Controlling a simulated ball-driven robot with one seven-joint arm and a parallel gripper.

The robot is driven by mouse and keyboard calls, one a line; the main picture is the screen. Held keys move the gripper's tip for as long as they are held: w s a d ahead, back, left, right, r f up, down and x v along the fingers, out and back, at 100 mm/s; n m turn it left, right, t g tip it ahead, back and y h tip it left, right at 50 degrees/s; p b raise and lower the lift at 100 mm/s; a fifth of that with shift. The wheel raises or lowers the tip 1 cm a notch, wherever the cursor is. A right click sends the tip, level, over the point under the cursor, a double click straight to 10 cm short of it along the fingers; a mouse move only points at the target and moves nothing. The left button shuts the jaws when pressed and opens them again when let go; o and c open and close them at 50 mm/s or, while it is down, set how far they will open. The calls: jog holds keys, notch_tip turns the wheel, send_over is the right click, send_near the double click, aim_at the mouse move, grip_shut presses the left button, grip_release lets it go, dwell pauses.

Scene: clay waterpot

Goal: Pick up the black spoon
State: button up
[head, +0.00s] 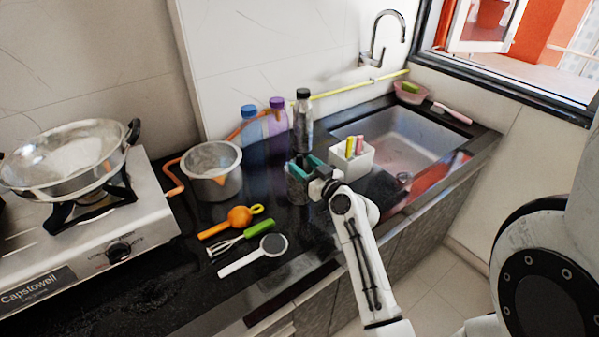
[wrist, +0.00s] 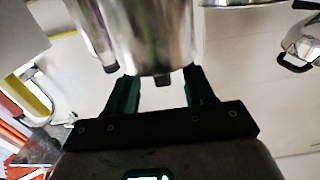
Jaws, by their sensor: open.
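My gripper (head: 305,167) is open, its teal fingers at the top of a steel cup (head: 298,190) on the dark counter. In the wrist view the picture is upside down, and the gripper (wrist: 162,80) has one finger on each side of the cup's (wrist: 150,35) rim end. A small black tip (wrist: 163,79) shows past the rim between the fingers; it may be part of the black spoon, but I cannot tell. No whole black spoon is clearly visible. I cannot tell whether the fingers touch anything.
A steel bottle (head: 302,130) stands close behind the cup, with purple (head: 277,120) and blue (head: 250,130) bottles to its left. A white holder (head: 351,160) stands right, by the sink (head: 405,140). A pot (head: 212,172) and several utensils, including a whisk (head: 228,243), are left.

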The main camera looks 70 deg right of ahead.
jog(key=shift+r+x, duration=0.2)
jog(key=shift+x, duration=0.85)
jog(key=shift+w+f, duration=0.15)
jog(key=shift+w, duration=0.05)
jog(key=shift+d, duration=0.1)
jog(key=shift+c, duration=0.2)
grip_shut()
